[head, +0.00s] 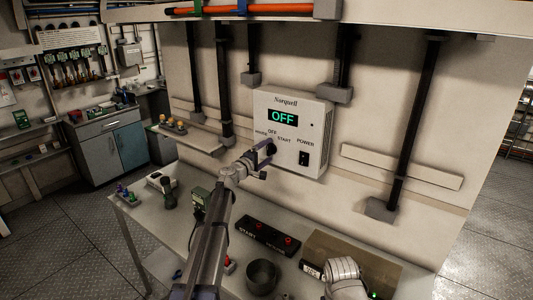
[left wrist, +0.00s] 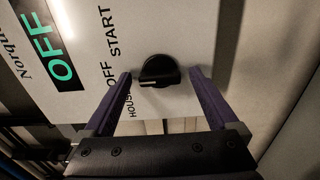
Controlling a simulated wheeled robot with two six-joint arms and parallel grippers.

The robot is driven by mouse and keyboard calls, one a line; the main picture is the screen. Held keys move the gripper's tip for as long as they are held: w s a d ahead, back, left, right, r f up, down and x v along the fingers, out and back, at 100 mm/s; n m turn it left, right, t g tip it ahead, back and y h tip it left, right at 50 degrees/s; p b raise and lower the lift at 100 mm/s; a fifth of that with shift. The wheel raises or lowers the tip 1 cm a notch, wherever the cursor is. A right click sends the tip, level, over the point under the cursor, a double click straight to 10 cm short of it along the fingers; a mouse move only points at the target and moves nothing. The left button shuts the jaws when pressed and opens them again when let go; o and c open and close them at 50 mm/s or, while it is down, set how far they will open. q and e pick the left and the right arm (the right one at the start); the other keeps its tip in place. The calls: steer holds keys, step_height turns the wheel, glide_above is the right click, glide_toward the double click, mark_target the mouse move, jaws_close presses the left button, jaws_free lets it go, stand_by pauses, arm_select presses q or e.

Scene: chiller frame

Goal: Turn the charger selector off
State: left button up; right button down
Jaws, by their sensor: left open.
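My left gripper (head: 262,156) is open at the charger's lower left, partly covering the knob in the head view. In the left wrist view its purple fingers (left wrist: 160,76) stand either side of the knob, apparently not gripping it.
Below is a grey bench (head: 222,262) with a black labelled box with red knobs (head: 268,237), a dark cup (head: 262,276) and a brown board (head: 365,262). Black vertical conduits (head: 408,125) flank the charger. A small shelf (head: 190,137) is on the wall at left.

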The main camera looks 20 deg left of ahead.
arm_select(q)
steer(key=shift+s, duration=0.1)
steer(key=v, duration=0.7)
steer(key=shift+s+a, duration=0.15)
steer(key=shift+s, duration=0.1)
